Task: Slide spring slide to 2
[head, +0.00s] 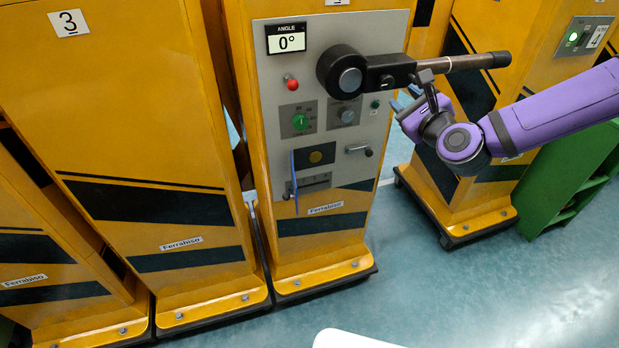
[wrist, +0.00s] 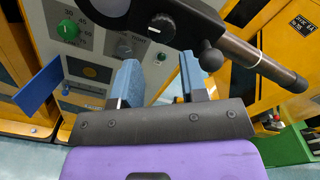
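What looks like the spring slide is a slotted grey plate with small marks (head: 314,182), low on the grey panel of the middle yellow cabinet. Its numbers are too small to read. In the wrist view the slotted plate (wrist: 85,99) is at the left, partly hidden by the blue flap (wrist: 38,88). My gripper (head: 402,100) is right of the panel, below the black lever, apart from the slide. Its blue fingers (wrist: 160,75) are open and empty.
A large black lever (head: 395,70) with a long handle crosses just above my gripper. The panel also has a red knob (head: 291,84), a green dial (head: 300,121), a small side handle (head: 360,150) and an angle display (head: 287,42) reading 0°. Open floor (head: 450,290) lies in front.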

